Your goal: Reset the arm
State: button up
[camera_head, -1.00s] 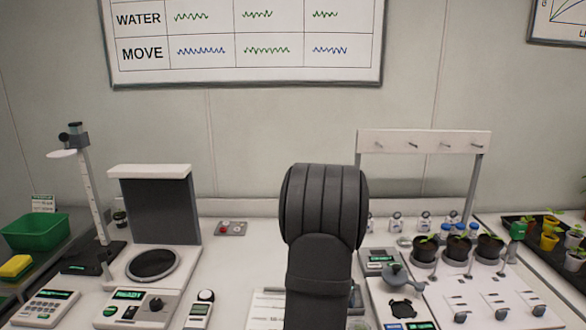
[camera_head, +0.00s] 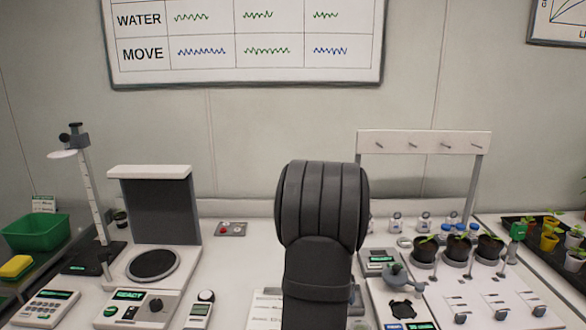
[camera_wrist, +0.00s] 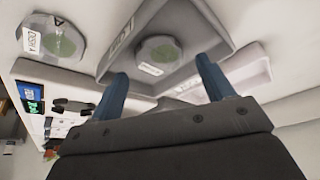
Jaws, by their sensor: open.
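My gripper (camera_wrist: 162,85) shows in the wrist view with its two blue fingers apart and nothing between them. Beyond the fingers is a grey, angular tray (camera_wrist: 222,48) holding a round dish with green contents (camera_wrist: 158,55). I cannot tell how far the fingertips are from it. In the head view my dark arm stands in the middle of the bench, and the gripper itself is hidden there.
A second dish, labelled DISH A (camera_wrist: 50,42), lies to the left in the wrist view. In the head view, an instrument with a dark panel (camera_head: 155,210) stands left of my arm. Potted seedlings (camera_head: 457,248) and a grey watering can (camera_head: 398,276) are at right. A green bin (camera_head: 35,234) is far left.

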jog(key=v, duration=1.1)
jog(key=x, duration=1.2)
jog(key=shift+f, duration=0.35)
jog(key=shift+w+d+r, duration=0.1)
jog(key=shift+w+r, duration=0.1)
jog(key=shift+r, duration=0.05)
notch_tip(320, 180, up, 4)
jog(key=shift+f, duration=0.15)
jog(key=s+d+r+m+g+h, duration=0.1)
jog(key=s+d+r+m, duration=0.3)
jog(key=d, duration=0.4)
jog(key=s+d+r+m+g, duration=0.2)
jog(key=s+d+m, duration=0.1)
jog(key=s+d, duration=0.35)
jog(key=s+d+r+m+g+h, duration=0.1)
jog(key=s+d+r+m, duration=0.3)
jog(key=d, duration=0.4)
jog(key=w+a+f, duration=0.1)
jog(key=f, duration=0.1)
jog(key=w+a+f, duration=0.1)
jog(key=w+f, duration=0.1)
jog(key=w+a+f, duration=0.1)
jog(key=w, duration=0.1)
jog(key=shift+w+a+f, duration=0.2)
jog(key=shift+a+f, duration=0.05)
jog(key=shift+f, duration=0.15)
